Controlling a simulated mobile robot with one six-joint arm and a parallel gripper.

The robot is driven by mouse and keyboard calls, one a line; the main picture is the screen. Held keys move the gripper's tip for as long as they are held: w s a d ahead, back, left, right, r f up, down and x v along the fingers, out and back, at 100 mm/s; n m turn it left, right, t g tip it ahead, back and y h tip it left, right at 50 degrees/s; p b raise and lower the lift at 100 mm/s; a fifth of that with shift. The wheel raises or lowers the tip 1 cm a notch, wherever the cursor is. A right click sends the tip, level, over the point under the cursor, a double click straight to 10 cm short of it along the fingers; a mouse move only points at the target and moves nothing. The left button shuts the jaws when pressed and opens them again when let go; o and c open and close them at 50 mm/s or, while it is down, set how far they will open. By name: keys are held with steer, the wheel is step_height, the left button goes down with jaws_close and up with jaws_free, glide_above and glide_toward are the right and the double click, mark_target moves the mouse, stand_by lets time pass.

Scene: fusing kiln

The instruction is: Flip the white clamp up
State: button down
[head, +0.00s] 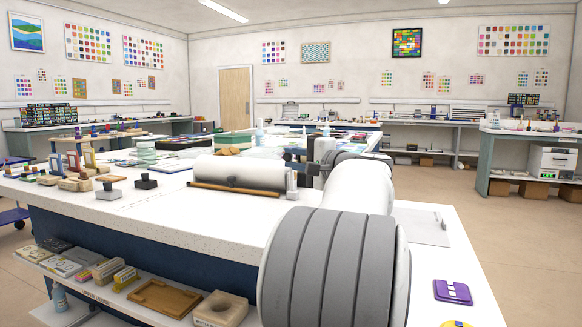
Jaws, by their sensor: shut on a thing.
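My arm reaches forward over the white-topped worktable (130,215) from the lower middle of the head view. At its far end, my gripper (296,158) shows small and dark, partly covered by my own wrist. It is shut on what looks like the white clamp (291,181), a small pale upright piece at the right end of a white roll (240,172). The fingertips and their exact grasp on it are too small to make out. How far the clamp is tilted cannot be told.
A wooden bar (234,188) lies along the roll's near side. Dark-handled blocks (146,181) and a rack of colour samples (85,150) stand to the left. A purple item (453,291) lies at the lower right. The table's front left stretch is clear.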

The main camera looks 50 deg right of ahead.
steer(key=shift+r, duration=0.1)
stand_by(0.3)
steer(key=c, duration=1.3)
jaws_free()
steer(key=shift+o, duration=0.2)
steer(key=s+p, duration=0.1)
steer(key=s, duration=0.7)
steer(key=shift+p, duration=0.4)
steer(key=shift+w, duration=0.1)
